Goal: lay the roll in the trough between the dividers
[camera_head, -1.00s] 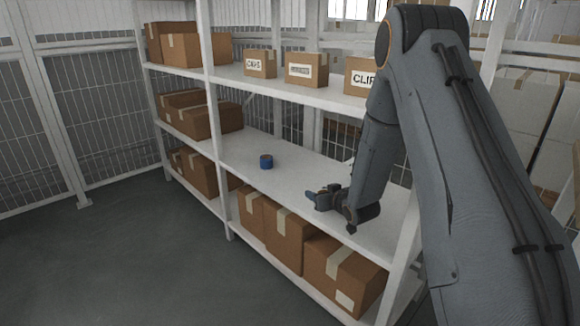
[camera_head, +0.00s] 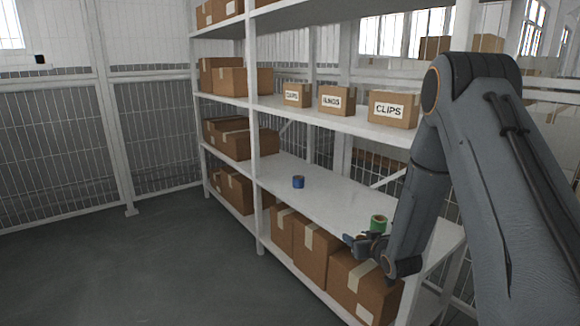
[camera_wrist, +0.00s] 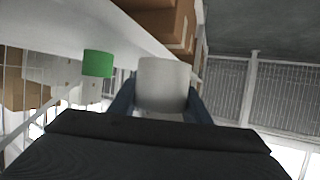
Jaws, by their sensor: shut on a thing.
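A pale grey-white roll (camera_wrist: 163,85) sits between the two blue fingers of my gripper (camera_wrist: 160,103) in the wrist view. In the head view my gripper (camera_head: 352,241) is at the front edge of the middle shelf (camera_head: 330,200), and I cannot make out the pale roll there. A green roll (camera_head: 378,223) stands just behind my gripper; it also shows in the wrist view (camera_wrist: 98,63), left of the held roll and apart from it. A blue roll (camera_head: 298,182) stands farther left on the same shelf. I cannot make out a trough or dividers.
Small labelled boxes, one marked CLIPS (camera_head: 393,109), stand on the shelf above. Brown cartons (camera_head: 310,246) fill the bottom shelf below my gripper. A white upright post (camera_head: 257,150) divides the rack. The middle shelf is bare between blue and green rolls. Open floor (camera_head: 130,270) lies left.

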